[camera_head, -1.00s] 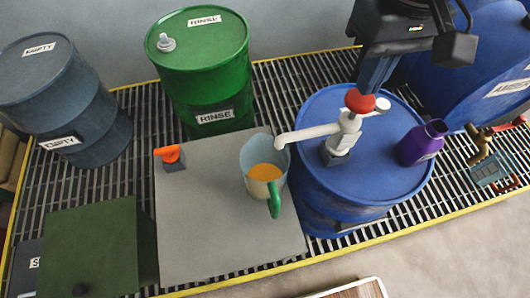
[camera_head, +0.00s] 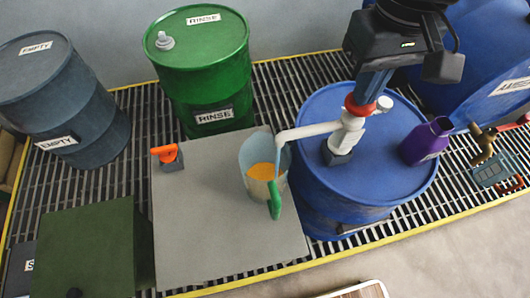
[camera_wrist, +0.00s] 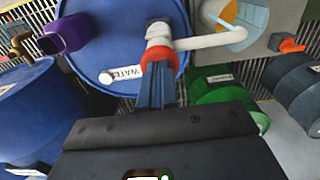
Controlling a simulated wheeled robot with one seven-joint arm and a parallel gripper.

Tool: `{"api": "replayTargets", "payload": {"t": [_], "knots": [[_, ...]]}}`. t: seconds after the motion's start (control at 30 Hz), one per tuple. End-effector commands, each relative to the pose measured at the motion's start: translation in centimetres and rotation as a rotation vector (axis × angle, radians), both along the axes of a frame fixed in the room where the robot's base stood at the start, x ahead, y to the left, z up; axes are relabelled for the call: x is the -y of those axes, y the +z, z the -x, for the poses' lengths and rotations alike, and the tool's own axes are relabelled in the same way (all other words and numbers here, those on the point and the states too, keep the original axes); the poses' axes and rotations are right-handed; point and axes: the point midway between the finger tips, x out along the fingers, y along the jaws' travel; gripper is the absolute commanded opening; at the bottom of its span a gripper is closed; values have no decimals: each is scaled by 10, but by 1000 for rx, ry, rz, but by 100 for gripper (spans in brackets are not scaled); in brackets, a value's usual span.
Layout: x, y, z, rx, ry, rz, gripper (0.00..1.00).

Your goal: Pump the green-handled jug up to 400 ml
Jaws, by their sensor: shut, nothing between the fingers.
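The clear jug (camera_head: 252,158) with a green handle (camera_head: 274,200) stands upright on a grey slab, with orange-yellow liquid in its lower part. I cannot read its scale. The white pump (camera_head: 348,133) stands on the blue drum (camera_head: 385,172); its spout (camera_head: 305,131) ends over the jug's rim. The spout and part of the jug (camera_wrist: 248,14) also show in the wrist view. My gripper (camera_head: 366,96) is shut, with its fingertips down against the pump's red knob (camera_head: 356,108). In the wrist view the fingers partly hide the red knob (camera_wrist: 160,54).
The grey slab (camera_head: 205,225) has an orange-topped tool (camera_head: 168,156) at its back left. A purple jug (camera_head: 426,141) stands on the blue drum's right edge. Green (camera_head: 205,75) and grey-blue (camera_head: 60,100) drums stand behind and left. A dark green box (camera_head: 85,250) sits front left.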

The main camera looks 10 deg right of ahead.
Motion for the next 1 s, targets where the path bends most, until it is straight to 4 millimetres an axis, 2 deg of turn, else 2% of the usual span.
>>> {"api": "replayTargets", "payload": {"t": [0.33,0.53,1.0], "knots": [[0,-15,0,-2,-1,1,0],[0,-13,0,-1,-1,1,0],[0,15,0,-1,-1,-1,0]]}}
